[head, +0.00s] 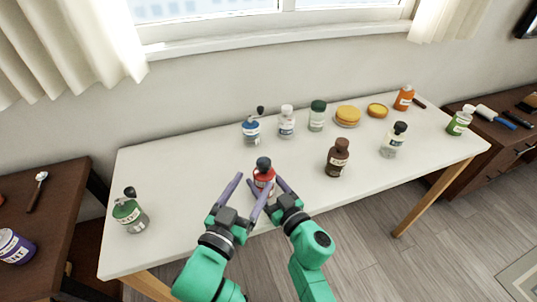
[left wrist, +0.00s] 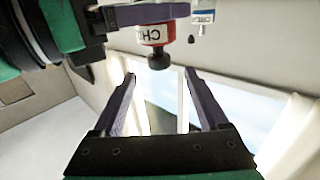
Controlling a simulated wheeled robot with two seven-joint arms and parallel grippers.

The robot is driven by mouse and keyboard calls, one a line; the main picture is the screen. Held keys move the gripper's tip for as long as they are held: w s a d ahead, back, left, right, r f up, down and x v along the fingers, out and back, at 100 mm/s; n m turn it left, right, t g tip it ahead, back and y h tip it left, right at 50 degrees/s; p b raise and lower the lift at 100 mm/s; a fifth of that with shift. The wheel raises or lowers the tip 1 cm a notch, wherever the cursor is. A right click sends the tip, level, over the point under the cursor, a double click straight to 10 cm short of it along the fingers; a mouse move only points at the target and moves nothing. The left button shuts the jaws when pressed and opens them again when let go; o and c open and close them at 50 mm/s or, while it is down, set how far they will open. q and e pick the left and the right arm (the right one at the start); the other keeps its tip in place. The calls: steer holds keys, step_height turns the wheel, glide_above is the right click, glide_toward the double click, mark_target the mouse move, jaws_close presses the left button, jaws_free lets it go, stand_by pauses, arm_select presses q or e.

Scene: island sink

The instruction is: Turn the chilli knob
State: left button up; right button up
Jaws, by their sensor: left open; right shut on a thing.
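The chilli bottle (head: 264,179) is red with a white label and a dark round knob (head: 263,162) on top. My right gripper (head: 264,188) is shut on the bottle's body; the bottle looks upright. In the left wrist view the chilli bottle (left wrist: 155,34) appears upside down with "CH" readable, a purple finger crossing in front of it. Its knob (left wrist: 158,61) shows near the gap between my left fingertips. My left gripper (left wrist: 158,74) is open and empty. In the head view its fingers are left of and in front of the bottle.
The white table (head: 185,205) also holds a blue bottle (head: 251,131), a brown bottle (head: 337,160), a green-labelled bottle (head: 130,214) and several other jars toward the back and right. Dark side tables stand at both ends. The table's left middle is clear.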

mark_target(267, 159)
arm_select(q)
steer(key=x, duration=1)
steer(key=shift+w+d, duration=0.25)
steer(key=shift+w, duration=0.1)
jaws_close()
steer(key=shift+h, duration=0.3)
